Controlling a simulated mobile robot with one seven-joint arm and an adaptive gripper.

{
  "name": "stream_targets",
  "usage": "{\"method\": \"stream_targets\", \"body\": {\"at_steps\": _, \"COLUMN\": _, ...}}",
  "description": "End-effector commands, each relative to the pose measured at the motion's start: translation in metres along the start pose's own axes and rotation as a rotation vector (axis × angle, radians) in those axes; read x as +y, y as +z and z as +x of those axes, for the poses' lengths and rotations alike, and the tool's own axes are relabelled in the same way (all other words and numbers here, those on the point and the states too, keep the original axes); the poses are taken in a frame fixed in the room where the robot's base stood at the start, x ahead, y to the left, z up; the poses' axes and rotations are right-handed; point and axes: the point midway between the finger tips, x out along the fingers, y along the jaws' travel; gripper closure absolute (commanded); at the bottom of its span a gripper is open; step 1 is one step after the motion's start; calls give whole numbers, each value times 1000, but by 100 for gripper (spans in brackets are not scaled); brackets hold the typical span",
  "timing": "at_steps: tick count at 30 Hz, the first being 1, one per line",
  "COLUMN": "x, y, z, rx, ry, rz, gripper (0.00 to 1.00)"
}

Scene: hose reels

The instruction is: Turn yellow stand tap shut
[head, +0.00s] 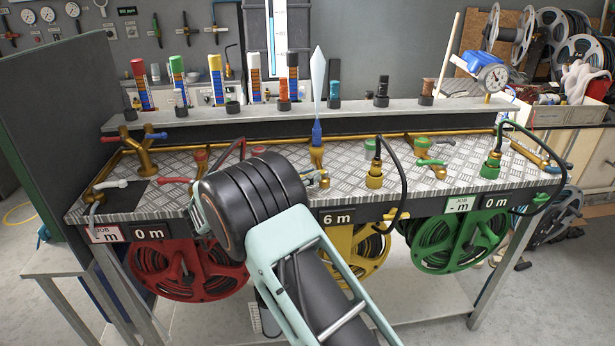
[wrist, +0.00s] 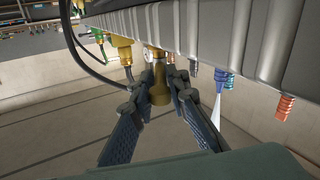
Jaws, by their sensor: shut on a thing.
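The yellow stand tap is mostly hidden behind my arm in the head view; a brass part with a grey lever (head: 319,179) shows just right of my wrist. In the wrist view my gripper (wrist: 161,92) has its fingers on both sides of a brass tap part (wrist: 159,76) at the bench edge and is shut on it. The yellow reel (head: 372,244) hangs below, under a 6 m display (head: 338,218). A blue nozzle (head: 317,132) points up behind the tap, with a pale cone-shaped jet (head: 318,75) above it. The jet also shows in the wrist view (wrist: 217,108).
The red reel (head: 185,270) and green reel (head: 462,240) hang left and right, each by a 0 m display. A brass coupling (head: 375,181) with a black looping hose stands right of the tap. Coloured nozzles line the back shelf (head: 430,112). A grey panel (head: 55,130) closes the left side.

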Motion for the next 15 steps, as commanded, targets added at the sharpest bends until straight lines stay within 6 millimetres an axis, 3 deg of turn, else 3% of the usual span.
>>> {"method": "stream_targets", "body": {"at_steps": 5, "x": 0, "y": -1, "z": 0, "rx": 2, "ry": -1, "rz": 0, "gripper": 100}}
{"method": "stream_targets", "body": {"at_steps": 6, "x": 0, "y": -1, "z": 0, "rx": 2, "ry": -1, "rz": 0, "gripper": 85}}
{"method": "stream_targets", "body": {"at_steps": 10, "x": 0, "y": -1, "z": 0, "rx": 1, "ry": -1, "rz": 0, "gripper": 72}}
{"method": "stream_targets", "body": {"at_steps": 15, "x": 0, "y": -1, "z": 0, "rx": 1, "ry": -1, "rz": 0, "gripper": 72}}
